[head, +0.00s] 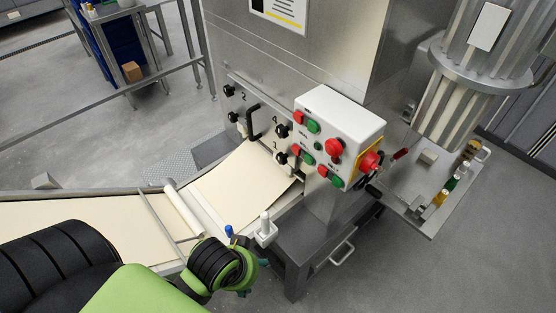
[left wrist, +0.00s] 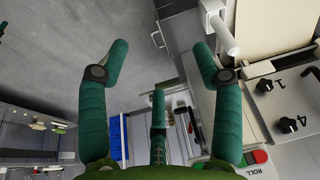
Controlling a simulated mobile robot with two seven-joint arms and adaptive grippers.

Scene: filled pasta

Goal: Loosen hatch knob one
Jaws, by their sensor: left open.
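Hatch knob one (head: 281,158) is a black knob beside the mark 1, low on the right of the steel hatch panel (head: 262,128). It also shows at the right of the left wrist view (left wrist: 264,86), apart from my fingers. My left gripper (head: 255,277) is at the bottom middle of the head view, below and left of the knob, its fingers partly hidden by the wrist. In the left wrist view its teal fingers (left wrist: 160,60) are spread wide with nothing between them. My right gripper is not in view.
Other black knobs, including knob four (head: 282,131), and a black handle (head: 252,122) are on the panel. A white control box (head: 338,122) with red and green buttons juts out at right. A dough sheet (head: 238,182) runs below the hatch.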

